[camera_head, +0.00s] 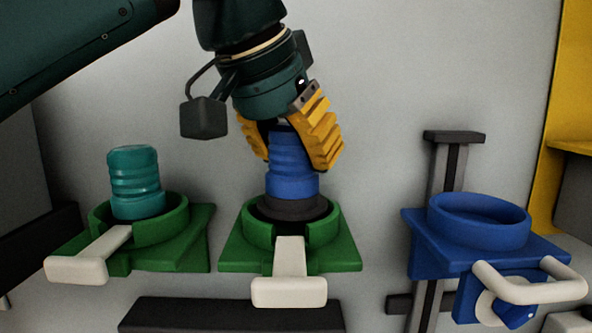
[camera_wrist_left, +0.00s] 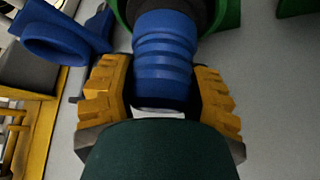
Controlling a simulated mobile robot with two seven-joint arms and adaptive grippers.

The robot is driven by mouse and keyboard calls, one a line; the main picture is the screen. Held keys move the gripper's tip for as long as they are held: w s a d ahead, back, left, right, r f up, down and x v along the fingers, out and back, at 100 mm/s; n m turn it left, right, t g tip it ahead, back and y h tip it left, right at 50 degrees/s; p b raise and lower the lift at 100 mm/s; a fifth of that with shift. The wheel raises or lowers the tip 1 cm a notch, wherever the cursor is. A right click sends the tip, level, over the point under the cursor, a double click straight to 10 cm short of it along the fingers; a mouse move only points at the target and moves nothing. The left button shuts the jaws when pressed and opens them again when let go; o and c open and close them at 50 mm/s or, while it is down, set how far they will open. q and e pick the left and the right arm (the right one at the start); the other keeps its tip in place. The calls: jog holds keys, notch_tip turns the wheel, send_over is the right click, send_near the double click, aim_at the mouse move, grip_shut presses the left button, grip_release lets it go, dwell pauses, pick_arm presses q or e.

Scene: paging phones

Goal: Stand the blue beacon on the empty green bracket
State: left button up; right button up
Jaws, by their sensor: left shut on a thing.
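The blue beacon (camera_head: 291,172) is a ribbed blue cylinder with a dark base. It stands upright in the middle green bracket (camera_head: 236,252), with its base within or just above the bracket's ring; I cannot tell whether it is fully seated. My left gripper (camera_head: 292,135) comes down from above, with its yellow fingers shut on the beacon's top. In the left wrist view the beacon (camera_wrist_left: 165,58) shows between the two fingers (camera_wrist_left: 165,105), its base towards the green bracket (camera_wrist_left: 228,18). My right gripper is not in view.
A left green bracket (camera_head: 180,255) holds a teal beacon (camera_head: 135,182). An empty blue bracket (camera_head: 480,222) with a white handle (camera_head: 530,290) is at the right. White levers (camera_head: 290,290) stick out in front of the green brackets. A yellow frame (camera_head: 572,100) stands at the far right.

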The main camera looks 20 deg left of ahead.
pick_arm(q)
jog(key=shift+f, duration=1.05)
jog(key=o, duration=1.3)
jog(key=shift+f, duration=0.1)
jog(key=shift+s+r, duration=0.1)
jog(key=shift+r, duration=0.25)
jog(key=p+v, duration=0.1)
jog(key=v, duration=0.9)
jog(key=shift+a, duration=0.1)
jog(key=shift+s+a+r, duration=0.2)
jog(key=shift+s+r, duration=0.25)
jog(key=shift+r, duration=0.1)
